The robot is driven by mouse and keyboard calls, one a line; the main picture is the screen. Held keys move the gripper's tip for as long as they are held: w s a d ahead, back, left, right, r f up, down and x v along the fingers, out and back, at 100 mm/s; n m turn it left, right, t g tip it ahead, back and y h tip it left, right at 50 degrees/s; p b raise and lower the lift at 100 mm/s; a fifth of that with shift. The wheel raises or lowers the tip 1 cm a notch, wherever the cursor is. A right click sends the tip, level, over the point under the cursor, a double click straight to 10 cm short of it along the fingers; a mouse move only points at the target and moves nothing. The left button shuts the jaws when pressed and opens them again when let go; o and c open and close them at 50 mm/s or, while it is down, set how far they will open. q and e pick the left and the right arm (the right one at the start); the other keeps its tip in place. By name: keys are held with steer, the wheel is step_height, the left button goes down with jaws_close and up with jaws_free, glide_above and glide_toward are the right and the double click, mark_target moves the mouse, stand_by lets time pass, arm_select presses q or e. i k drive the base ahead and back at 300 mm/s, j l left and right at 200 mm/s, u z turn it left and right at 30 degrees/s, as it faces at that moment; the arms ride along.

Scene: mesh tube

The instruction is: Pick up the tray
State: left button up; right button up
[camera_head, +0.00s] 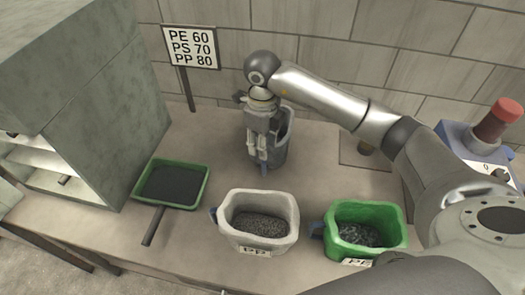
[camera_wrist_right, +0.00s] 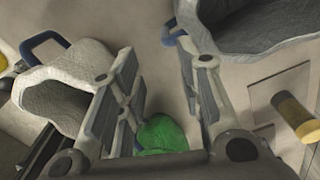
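The tray (camera_head: 180,207) is a shallow green rectangular pan at the left of the table in the head view. Its dark handle (camera_head: 154,226) points toward the front edge, and dark material lies in it. My right gripper (camera_head: 262,152) is in the middle of the head view, pointing down in front of a grey bucket (camera_head: 281,147), well to the right of the tray. In the right wrist view the two fingers of this gripper (camera_wrist_right: 160,75) stand apart with nothing held between them. My left gripper is not in view.
A white bucket (camera_head: 284,210) and a green bucket (camera_head: 390,217) with dark granules stand at the front. A grey cabinet (camera_head: 95,120) stands left of the tray. A sign (camera_head: 190,47) stands at the back. A device with a red top (camera_head: 506,109) is at the right.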

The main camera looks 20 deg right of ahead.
mark_target(165, 183)
steer(key=k+j, duration=0.3)
steer(key=k, duration=0.15)
steer(key=k+j, duration=0.3)
steer(key=k, duration=0.15)
steer(key=k+j, duration=0.3)
steer(key=k, duration=0.2)
